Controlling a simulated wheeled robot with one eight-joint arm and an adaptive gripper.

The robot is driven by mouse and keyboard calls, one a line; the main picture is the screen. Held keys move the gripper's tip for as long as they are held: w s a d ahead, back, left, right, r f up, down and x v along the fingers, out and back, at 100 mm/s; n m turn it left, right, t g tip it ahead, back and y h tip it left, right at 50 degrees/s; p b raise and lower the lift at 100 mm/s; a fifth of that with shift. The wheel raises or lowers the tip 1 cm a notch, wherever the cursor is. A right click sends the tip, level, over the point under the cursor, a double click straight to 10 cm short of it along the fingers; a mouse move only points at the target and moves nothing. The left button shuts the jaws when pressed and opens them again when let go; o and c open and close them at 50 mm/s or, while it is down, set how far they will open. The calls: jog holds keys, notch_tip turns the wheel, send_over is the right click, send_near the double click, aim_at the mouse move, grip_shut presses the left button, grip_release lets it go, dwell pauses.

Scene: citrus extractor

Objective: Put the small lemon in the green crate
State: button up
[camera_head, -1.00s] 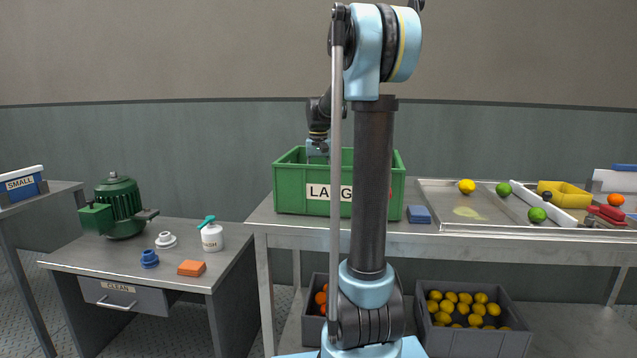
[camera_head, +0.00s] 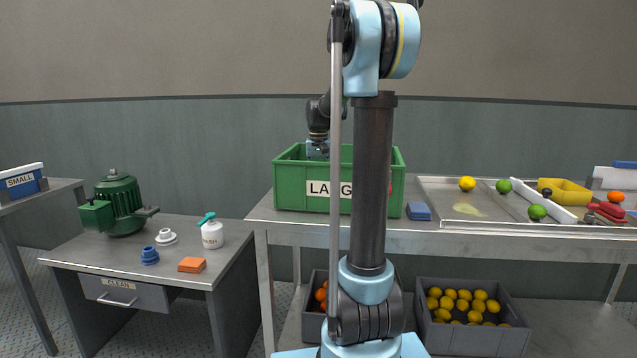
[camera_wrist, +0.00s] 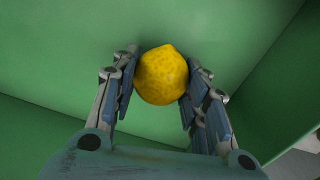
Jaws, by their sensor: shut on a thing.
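In the wrist view my gripper (camera_wrist: 160,82) is shut on a yellow lemon (camera_wrist: 161,75), one finger on each side of it. Green crate walls fill the view around the lemon, so it is inside or just over the crate; its height above the crate floor is hard to tell. In the head view the green crate (camera_head: 293,197), labelled with a partly hidden word starting "LARG", stands on the steel bench. My gripper (camera_head: 317,155) reaches down at its opening there, and the crate's front wall and my arm hide the lemon.
A blue sponge (camera_head: 418,211) lies beside the crate. A blue bin (camera_head: 22,181) marked "SMALL" stands far left. A grey crate of lemons (camera_head: 470,345) is below.

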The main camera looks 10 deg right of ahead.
jog(key=shift+f, duration=0.75)
jog(key=o, duration=1.2)
jog(key=shift+c, duration=0.2)
notch_tip(320, 180, up, 12)
jog(key=shift+f, duration=0.1)
